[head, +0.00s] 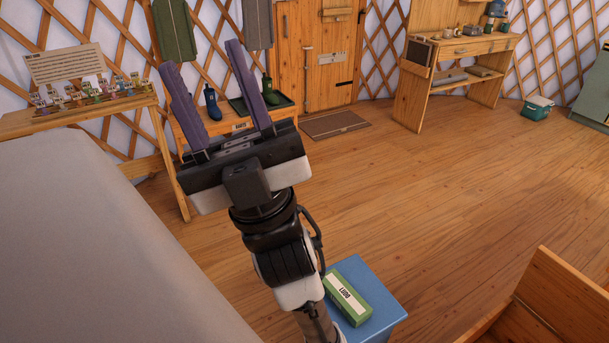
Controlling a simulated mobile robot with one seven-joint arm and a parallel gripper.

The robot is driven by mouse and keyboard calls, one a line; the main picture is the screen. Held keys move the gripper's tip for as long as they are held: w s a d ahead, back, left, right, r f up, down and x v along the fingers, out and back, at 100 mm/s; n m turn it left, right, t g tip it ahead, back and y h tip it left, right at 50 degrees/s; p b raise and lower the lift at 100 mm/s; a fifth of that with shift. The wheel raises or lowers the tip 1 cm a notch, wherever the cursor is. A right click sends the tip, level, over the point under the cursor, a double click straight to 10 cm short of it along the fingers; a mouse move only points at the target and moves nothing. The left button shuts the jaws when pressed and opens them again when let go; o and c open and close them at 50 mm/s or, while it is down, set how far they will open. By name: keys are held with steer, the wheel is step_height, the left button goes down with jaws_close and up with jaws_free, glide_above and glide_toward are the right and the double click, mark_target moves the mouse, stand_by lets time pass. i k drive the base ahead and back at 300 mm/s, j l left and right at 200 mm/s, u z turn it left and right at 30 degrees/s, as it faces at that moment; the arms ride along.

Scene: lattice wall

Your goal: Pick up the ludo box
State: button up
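The ludo box (347,291) is a green box with a white label reading LUDO. It lies on top of a blue block-like stand (383,314) at the lower middle of the head view, just right of my arm. My arm hides part of the stand's left side. My gripper (207,78) is raised at the upper left of centre, well apart from the ludo box. Its two purple fingers are spread wide and point up in the picture, with nothing held between them.
A grey padded surface (90,240) fills the left. A wooden piece (560,300) stands at the lower right. A bench with boots (271,92), a table with small figures (80,106) and a desk (462,50) line the lattice wall. The middle floor is clear.

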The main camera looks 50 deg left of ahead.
mark_target(350, 303)
steer(key=l+u, duration=0.15)
steer(key=u, duration=0.85)
steer(key=j+z, duration=0.35)
steer(key=j, duration=0.35)
steer(key=j+z, duration=0.35)
steer(key=j, duration=0.35)
steer(key=j+z, duration=0.3)
steer(key=j, duration=0.35)
steer(key=k, duration=0.7)
